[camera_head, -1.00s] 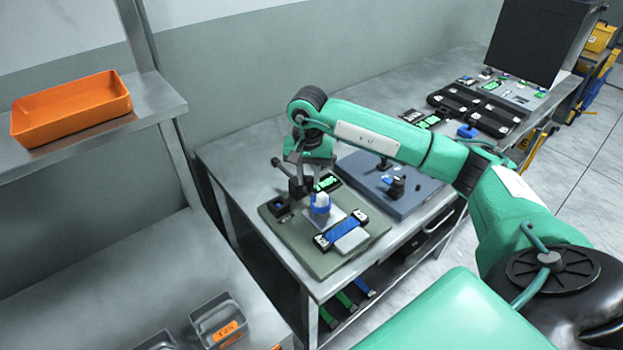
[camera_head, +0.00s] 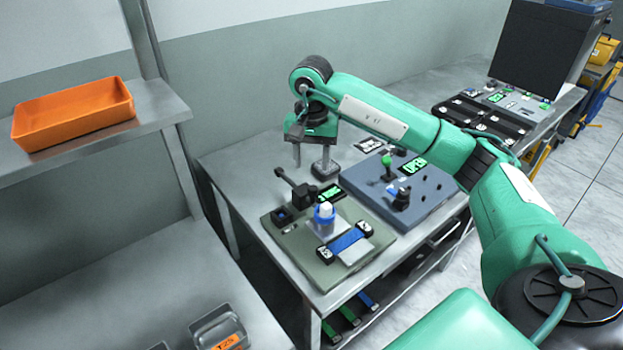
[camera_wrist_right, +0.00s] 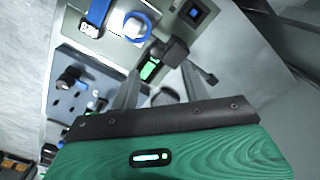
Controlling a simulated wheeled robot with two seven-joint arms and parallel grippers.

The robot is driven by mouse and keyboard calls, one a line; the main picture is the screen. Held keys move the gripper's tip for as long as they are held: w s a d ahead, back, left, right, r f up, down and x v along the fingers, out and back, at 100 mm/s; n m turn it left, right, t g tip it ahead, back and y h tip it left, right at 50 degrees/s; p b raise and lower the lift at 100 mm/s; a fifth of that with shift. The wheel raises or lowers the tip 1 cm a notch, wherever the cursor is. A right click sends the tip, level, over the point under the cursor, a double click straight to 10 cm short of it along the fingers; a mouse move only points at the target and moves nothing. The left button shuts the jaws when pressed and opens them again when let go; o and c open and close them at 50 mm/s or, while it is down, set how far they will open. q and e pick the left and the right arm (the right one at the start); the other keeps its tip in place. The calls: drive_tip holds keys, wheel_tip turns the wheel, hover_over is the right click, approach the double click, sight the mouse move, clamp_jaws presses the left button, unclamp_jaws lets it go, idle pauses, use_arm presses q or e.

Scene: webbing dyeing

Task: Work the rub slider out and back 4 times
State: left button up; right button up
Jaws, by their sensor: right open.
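The rubbing rig is an olive base plate (camera_head: 283,245) on the metal bench. On it stands a white peg in a blue ring (camera_head: 325,212), probably the rub slider's head, on a pale plate beside the clamped blue webbing (camera_head: 348,239). A black block with a side arm (camera_head: 303,194) stands behind it. The blue ring also shows in the right wrist view (camera_wrist_right: 136,25). My right gripper (camera_head: 311,168) is open, pointing down behind and above the block, apart from the peg. Its fingers (camera_wrist_right: 160,75) show no object held. My left gripper is not in view.
A blue-grey board (camera_head: 428,203) with a green-topped lever and black knob stands right of the rig. An orange tray (camera_head: 72,115) sits on the left shelf. Grey bins (camera_head: 218,328) stand at the lower left. Bare bench lies behind the rig.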

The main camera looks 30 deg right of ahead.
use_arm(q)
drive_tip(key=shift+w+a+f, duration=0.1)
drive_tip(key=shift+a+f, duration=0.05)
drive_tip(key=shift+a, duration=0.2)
use_arm(e)
wheel_tip(320, 180, up, 6)
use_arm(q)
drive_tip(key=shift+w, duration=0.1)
